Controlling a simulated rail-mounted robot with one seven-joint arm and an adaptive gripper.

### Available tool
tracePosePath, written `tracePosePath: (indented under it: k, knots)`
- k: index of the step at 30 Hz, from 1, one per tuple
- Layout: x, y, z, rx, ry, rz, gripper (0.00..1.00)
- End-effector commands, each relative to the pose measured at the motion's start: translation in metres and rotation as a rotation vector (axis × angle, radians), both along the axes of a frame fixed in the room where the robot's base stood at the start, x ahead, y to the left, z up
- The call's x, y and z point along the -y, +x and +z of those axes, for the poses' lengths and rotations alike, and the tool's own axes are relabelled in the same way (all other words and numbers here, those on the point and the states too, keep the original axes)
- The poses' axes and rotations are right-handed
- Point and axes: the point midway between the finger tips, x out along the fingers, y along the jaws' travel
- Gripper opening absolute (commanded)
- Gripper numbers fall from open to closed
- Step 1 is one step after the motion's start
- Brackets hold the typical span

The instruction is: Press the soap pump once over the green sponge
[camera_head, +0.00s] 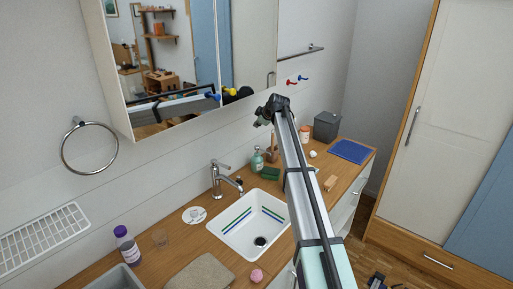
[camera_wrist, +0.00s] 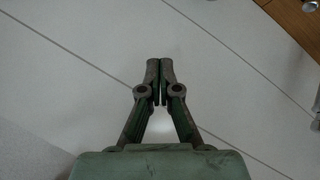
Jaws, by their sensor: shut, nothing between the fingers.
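A green soap pump bottle (camera_head: 257,161) stands upright on the wooden counter behind the sink, with a dark pump head. A dark green sponge (camera_head: 270,174) lies on the counter just in front and to the right of it, beside the sink's back right corner. My gripper (camera_head: 259,122) is raised above the counter near the wall, higher than the soap bottle and apart from it. In the wrist view my gripper (camera_wrist: 160,66) is shut, fingertips together and empty, in front of a pale panelled wall. Neither bottle nor sponge shows in the wrist view.
A white sink (camera_head: 238,240) with a metal faucet (camera_head: 217,178) is left of the sponge. A mirror cabinet (camera_head: 112,75) hangs close to my gripper.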

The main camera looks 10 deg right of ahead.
Motion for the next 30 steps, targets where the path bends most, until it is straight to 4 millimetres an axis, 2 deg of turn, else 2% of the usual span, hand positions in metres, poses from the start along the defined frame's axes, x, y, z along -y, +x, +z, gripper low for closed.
tracePosePath:
  k: [8,21,30]
  knots:
    - [0.000,-0.001,-0.021,-0.001,0.001,0.000,0.00]
    - [0.000,0.000,-0.078,-0.001,0.000,0.001,0.00]
    - [0.000,0.000,-0.086,-0.001,0.000,0.001,0.00]
